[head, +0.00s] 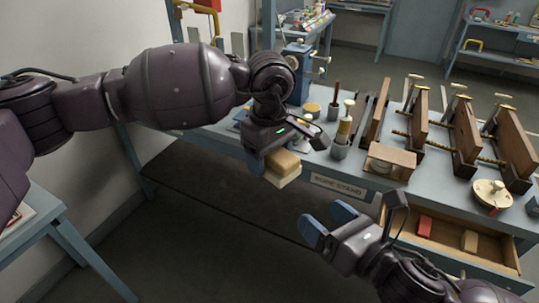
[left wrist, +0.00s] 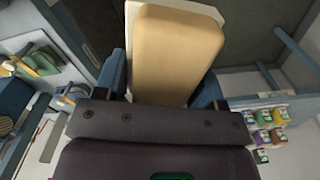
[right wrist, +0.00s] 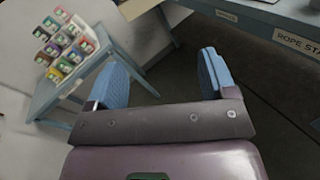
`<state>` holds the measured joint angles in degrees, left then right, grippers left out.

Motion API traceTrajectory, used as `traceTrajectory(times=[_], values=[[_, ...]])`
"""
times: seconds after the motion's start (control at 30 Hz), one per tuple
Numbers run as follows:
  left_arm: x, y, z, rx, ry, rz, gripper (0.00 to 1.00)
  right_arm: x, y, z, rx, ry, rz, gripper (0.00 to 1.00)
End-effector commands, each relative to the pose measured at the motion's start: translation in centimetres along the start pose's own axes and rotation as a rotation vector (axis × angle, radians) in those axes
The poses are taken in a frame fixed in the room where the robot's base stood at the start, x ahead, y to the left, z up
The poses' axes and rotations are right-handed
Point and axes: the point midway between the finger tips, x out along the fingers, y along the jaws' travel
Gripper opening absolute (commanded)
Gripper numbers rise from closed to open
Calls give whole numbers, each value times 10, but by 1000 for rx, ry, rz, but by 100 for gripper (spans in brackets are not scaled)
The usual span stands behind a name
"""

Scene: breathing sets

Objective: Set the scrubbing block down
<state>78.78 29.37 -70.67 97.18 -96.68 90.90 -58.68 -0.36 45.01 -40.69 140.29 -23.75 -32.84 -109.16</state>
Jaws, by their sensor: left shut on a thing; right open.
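The scrubbing block (head: 283,163) has a tan wooden top and a pale lower layer. My left gripper (head: 268,168) is shut on it and holds it in the air in front of the workbench's front edge. In the left wrist view the block (left wrist: 178,50) fills the space between the two blue fingers. My right gripper (head: 328,222) is open and empty, lower and to the right of the block, in front of the bench. In the right wrist view only floor and furniture show between its blue fingers (right wrist: 165,78).
The blue-grey workbench (head: 336,185) carries brush pots (head: 341,140), wooden clamp-like frames (head: 465,130) and a round wooden piece (head: 490,194). An open drawer (head: 450,250) below holds a red block (head: 424,225) and a tan block (head: 469,241). Another table (head: 60,222) stands at left.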

Motion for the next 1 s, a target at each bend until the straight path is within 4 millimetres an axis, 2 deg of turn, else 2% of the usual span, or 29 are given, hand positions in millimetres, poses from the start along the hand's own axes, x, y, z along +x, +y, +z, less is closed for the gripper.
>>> traceTrajectory(times=[0.03,0.17,0.27,0.4,0.6,0.8,1.0], values=[[0,0,0,0,0,0,38,-2,-8,-14,70,9,-48,77],[0,0,0,0,0,0,38,-8,-34,-47,297,22,-173,77],[0,0,0,0,0,0,38,-17,-57,-78,540,17,-286,77],[0,0,0,0,0,0,38,-40,-91,-125,938,-34,-451,77],[0,0,0,0,0,0,38,-82,-128,-187,1503,-203,-652,77],[0,0,0,0,0,1,38,-113,-152,-228,1990,-448,-744,77],[0,0,0,0,0,1,38,-124,-169,-244,2386,-676,-712,77]])
